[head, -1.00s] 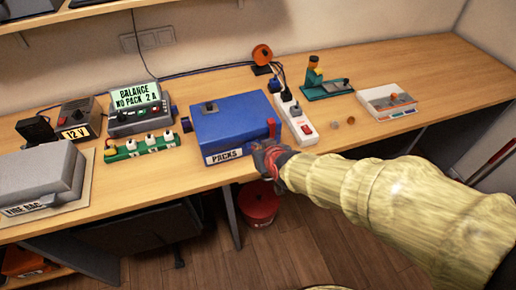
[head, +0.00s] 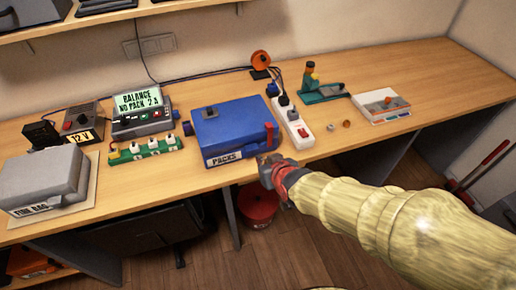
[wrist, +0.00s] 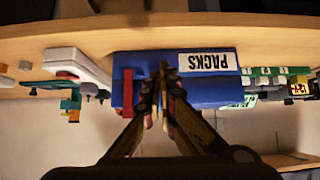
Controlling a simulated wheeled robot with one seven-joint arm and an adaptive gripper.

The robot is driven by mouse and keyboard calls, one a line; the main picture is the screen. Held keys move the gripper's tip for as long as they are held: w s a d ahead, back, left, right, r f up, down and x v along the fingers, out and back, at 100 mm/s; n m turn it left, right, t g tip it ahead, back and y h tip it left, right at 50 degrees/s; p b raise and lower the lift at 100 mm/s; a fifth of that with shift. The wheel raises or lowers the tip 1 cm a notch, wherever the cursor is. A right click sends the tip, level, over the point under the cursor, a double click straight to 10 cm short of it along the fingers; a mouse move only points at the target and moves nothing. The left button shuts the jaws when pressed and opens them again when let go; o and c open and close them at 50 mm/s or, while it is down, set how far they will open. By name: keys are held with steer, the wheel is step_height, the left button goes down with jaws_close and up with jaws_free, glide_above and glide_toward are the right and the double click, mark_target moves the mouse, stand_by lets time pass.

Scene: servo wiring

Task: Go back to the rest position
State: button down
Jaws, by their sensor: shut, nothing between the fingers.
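My gripper (head: 268,162) is at the end of my sleeved arm, just off the front edge of the bench, in front of the right part of the blue PACKS box (head: 234,126). Its fingers are shut with nothing between them; they also show in the wrist view (wrist: 162,84). The blue box (wrist: 215,92) appears upside down behind the fingers there. A red latch piece (wrist: 128,92) on the box shows beside the fingers in the wrist view. Whether the fingertips touch the box cannot be told.
On the bench (head: 330,145) stand a white power strip (head: 297,125), a green board with plugs (head: 146,150), a BALANCE charger (head: 140,113), a 12 V supply (head: 82,122), a grey fire bag (head: 42,180) and a white tray (head: 384,106). A red bucket (head: 258,205) is below.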

steer(key=s, duration=0.1)
steer(key=s+d+f, duration=0.1)
steer(key=s, duration=0.1)
steer(key=shift+s+d+f, duration=0.15)
steer(key=shift+s+d, duration=0.1)
steer(key=shift+d, duration=0.05)
steer(key=s+d+f+g+h, duration=0.2)
steer(key=s+d+g, duration=0.25)
steer(key=s, duration=0.45)
steer(key=s+d+r+m+h, duration=0.1)
steer(key=s+d+r+m, duration=0.1)
steer(key=d+r, duration=0.5)
steer(key=s+d+r+m+h, duration=0.1)
steer(key=s+d+r+m, duration=0.1)
steer(key=s+d+r, duration=0.2)
steer(key=d+r+t, duration=0.1)
steer(key=d+r, duration=0.2)
steer(key=r, duration=0.2)
steer(key=shift+s+d+r+m, duration=0.25)
steer(key=shift+s+d+m, duration=0.05)
steer(key=shift+s+m, duration=0.1)
